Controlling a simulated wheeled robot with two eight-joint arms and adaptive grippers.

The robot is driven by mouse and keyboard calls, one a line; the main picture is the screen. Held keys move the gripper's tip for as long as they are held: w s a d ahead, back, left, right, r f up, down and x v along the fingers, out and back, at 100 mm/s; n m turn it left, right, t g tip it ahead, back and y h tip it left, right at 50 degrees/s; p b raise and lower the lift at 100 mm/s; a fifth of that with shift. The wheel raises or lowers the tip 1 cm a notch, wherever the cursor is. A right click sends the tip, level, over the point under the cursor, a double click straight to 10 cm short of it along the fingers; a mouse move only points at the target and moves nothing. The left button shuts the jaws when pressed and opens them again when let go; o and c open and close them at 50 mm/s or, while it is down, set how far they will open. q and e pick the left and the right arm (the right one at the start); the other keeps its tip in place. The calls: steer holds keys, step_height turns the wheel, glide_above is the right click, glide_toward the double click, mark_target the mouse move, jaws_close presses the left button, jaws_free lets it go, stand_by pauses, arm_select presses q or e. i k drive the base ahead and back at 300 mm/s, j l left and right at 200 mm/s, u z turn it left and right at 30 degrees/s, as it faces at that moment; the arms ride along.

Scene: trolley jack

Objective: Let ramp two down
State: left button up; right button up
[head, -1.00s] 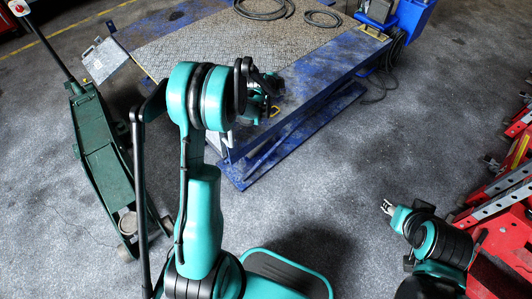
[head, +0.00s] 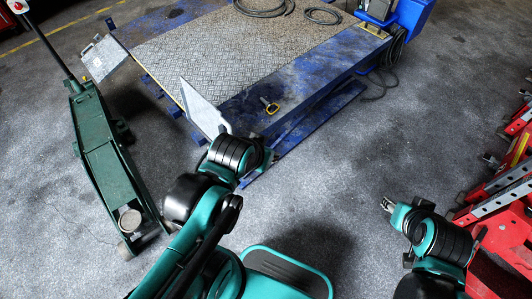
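A blue lift table (head: 290,80) with a patterned metal deck has two pale flap plates at its near left end. One ramp plate (head: 205,108) stands tilted up at the near corner, close beyond my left arm. The other ramp plate (head: 101,58) sticks out at the far corner. I cannot tell which is ramp two. My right gripper (head: 388,205) is small in view, apparently open and empty, above bare floor.
A green trolley jack (head: 106,165) stands at the left with its long handle raised. Red racks (head: 500,205) stand at the right. Grey floor between the lift and the racks is clear.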

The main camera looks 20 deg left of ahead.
mark_target(207, 119)
steer(key=u, duration=1.35)
steer(key=i+l+u, duration=0.1)
steer(key=i, duration=0.3)
steer(key=i+l+u, duration=0.1)
steer(key=i, duration=0.3)
steer(key=i+l+u, duration=0.1)
steer(key=i+l, duration=0.15)
steer(key=i, duration=0.15)
